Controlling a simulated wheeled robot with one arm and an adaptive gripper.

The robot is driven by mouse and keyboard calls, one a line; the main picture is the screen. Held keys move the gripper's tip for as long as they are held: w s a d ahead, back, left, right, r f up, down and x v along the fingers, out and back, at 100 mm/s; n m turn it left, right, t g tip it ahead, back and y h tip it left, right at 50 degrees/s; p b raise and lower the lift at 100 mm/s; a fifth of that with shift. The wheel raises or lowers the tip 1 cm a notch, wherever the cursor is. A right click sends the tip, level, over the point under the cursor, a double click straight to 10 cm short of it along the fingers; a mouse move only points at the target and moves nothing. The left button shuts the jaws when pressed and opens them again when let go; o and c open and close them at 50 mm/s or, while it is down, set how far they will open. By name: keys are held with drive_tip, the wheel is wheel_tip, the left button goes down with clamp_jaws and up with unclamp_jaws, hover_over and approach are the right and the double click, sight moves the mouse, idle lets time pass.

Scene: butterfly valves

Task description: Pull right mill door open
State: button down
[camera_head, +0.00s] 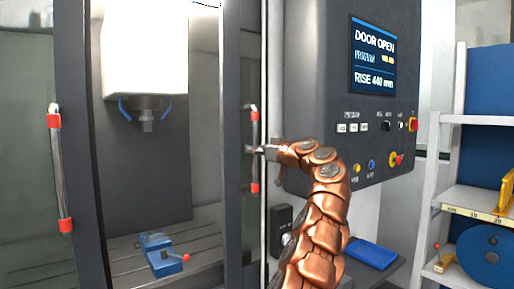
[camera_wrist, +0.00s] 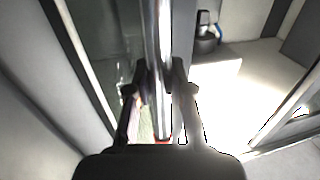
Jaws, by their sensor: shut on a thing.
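The right mill door (camera_head: 232,215) is a dark-framed panel, standing to the right of an open gap into the mill. Its handle (camera_head: 255,170) is a vertical metal bar with red end mounts. My gripper (camera_head: 262,150) is at the middle of this handle, reached by my copper-coloured arm from the right. In the wrist view the handle bar (camera_wrist: 159,45) runs between the two fingers of my gripper (camera_wrist: 159,85), which are shut on it. The left door's handle (camera_head: 60,170), also a bar with red mounts, is at the far left.
A control panel (camera_head: 350,100) reading "DOOR OPEN" is right of the door, close to my arm. Inside the mill are a spindle (camera_head: 147,122) and a blue vise (camera_head: 162,256). A shelf unit (camera_head: 480,203) stands at the far right.

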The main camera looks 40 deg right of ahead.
drive_tip(key=c, duration=1)
unclamp_jaws()
drive_tip(key=shift+s+d, duration=0.1)
drive_tip(key=shift+s+d, duration=0.2)
drive_tip(key=shift+s, duration=1.8)
drive_tip(key=shift+s+d, duration=0.15)
drive_tip(key=shift+s, duration=1.8)
drive_tip(key=shift+s+d, duration=0.2)
drive_tip(key=shift+s, duration=1.8)
